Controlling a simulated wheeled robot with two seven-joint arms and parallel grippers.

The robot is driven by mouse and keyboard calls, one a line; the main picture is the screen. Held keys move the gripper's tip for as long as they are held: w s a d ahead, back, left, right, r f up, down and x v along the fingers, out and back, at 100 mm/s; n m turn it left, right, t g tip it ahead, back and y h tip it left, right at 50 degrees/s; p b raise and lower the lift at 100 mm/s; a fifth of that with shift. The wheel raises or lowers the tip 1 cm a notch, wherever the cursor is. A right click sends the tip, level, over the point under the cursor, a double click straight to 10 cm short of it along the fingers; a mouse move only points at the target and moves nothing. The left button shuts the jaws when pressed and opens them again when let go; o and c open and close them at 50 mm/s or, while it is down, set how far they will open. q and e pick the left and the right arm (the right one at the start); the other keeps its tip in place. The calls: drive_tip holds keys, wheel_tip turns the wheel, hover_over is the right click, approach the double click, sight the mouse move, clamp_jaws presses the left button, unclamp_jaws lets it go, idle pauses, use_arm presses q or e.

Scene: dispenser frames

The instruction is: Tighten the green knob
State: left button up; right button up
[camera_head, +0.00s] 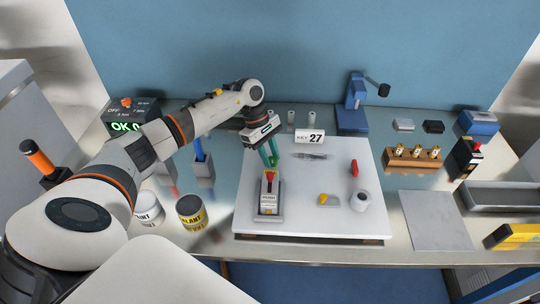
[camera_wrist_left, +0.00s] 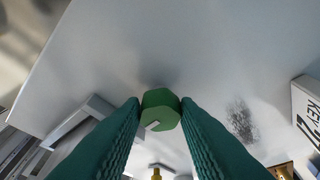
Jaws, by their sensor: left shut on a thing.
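The green knob (camera_wrist_left: 160,108) shows in the left wrist view as a faceted green piece between the two teal, ribbed fingers of my left gripper (camera_wrist_left: 160,118). The fingers touch it on both sides, so my left gripper is shut on it. In the head view, my left gripper (camera_head: 269,155) points down over the left part of the white board (camera_head: 320,215), just behind a grey stand (camera_head: 268,212) with a red top and a PUSH label. The knob cannot be made out in the head view, where the fingers cover it. My right gripper is not in view.
Two cans (camera_head: 191,212) stand left of the board. A grey mat (camera_head: 435,220) lies bare to its right.

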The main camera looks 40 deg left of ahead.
use_arm(q)
drive_tip(key=n+t+b, duration=0.1)
drive_tip(key=n+b, duration=0.1)
drive_tip(key=n, duration=0.2)
drive_tip(key=shift+s+t+b, duration=0.15)
drive_tip(key=shift+t+b, duration=0.2)
drive_tip(key=shift+t, duration=0.05)
drive_tip(key=n+t+b, duration=0.1)
drive_tip(key=n, duration=0.2)
drive_tip(key=n+t+y+b, duration=0.1)
drive_tip(key=n+b, duration=0.1)
drive_tip(key=shift+s+d+n, duration=0.1)
drive_tip(key=shift+s+n, duration=0.05)
drive_tip(key=shift+n, duration=0.25)
drive_tip(key=n+y+b, duration=0.1)
drive_tip(key=n, duration=0.1)
drive_tip(key=n+t+y+b, duration=0.1)
drive_tip(key=n+b, duration=0.1)
drive_tip(key=n, duration=0.1)
drive_tip(key=shift+s+d+b, duration=0.1)
drive_tip(key=shift+d+b, duration=0.1)
drive_tip(key=shift+b, duration=0.1)
drive_tip(key=shift+d+r+n+y+b, duration=0.1)
drive_tip(key=shift+n+y+b, duration=0.5)
drive_tip(key=shift+n+b, duration=0.85)
drive_tip(key=shift+r+n+p, duration=0.1)
drive_tip(key=shift+n+p, duration=0.2)
drive_tip(key=shift+n, duration=0.25)
drive_tip(key=o, duration=1)
